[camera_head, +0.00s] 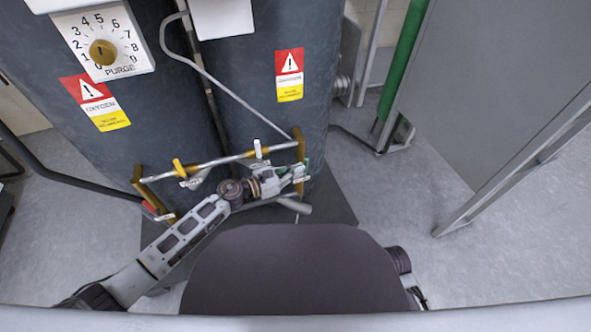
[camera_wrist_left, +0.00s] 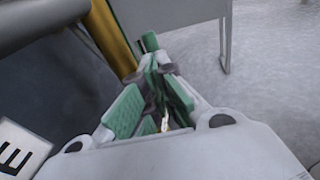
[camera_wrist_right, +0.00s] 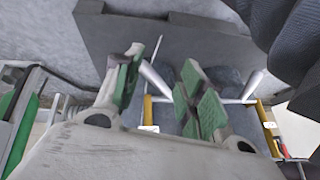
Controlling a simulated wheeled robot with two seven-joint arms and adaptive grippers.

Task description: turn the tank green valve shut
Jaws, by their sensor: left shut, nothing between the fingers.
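The tank's green valve handle shows in the left wrist view (camera_wrist_left: 150,42), just beyond my fingertips and beside a brass pipe (camera_wrist_left: 110,35). Most of it is hidden by the fingers. In the head view my left gripper (camera_head: 297,178) is at the right end of the pipework, low in front of the right tank (camera_head: 285,125). Its green-padded fingers (camera_wrist_left: 158,70) are shut with nothing between them. I cannot tell whether they touch the handle. My right gripper (camera_wrist_right: 158,78) is open and empty in the right wrist view. It is hidden in the head view.
A pale pipe (camera_head: 225,160) with a yellow valve (camera_head: 179,167) and a white valve (camera_head: 258,148) runs across the tanks. A red valve (camera_head: 150,207) is at the lower left. A grey panel (camera_head: 490,90) stands at the right. The floor (camera_head: 510,250) there is clear.

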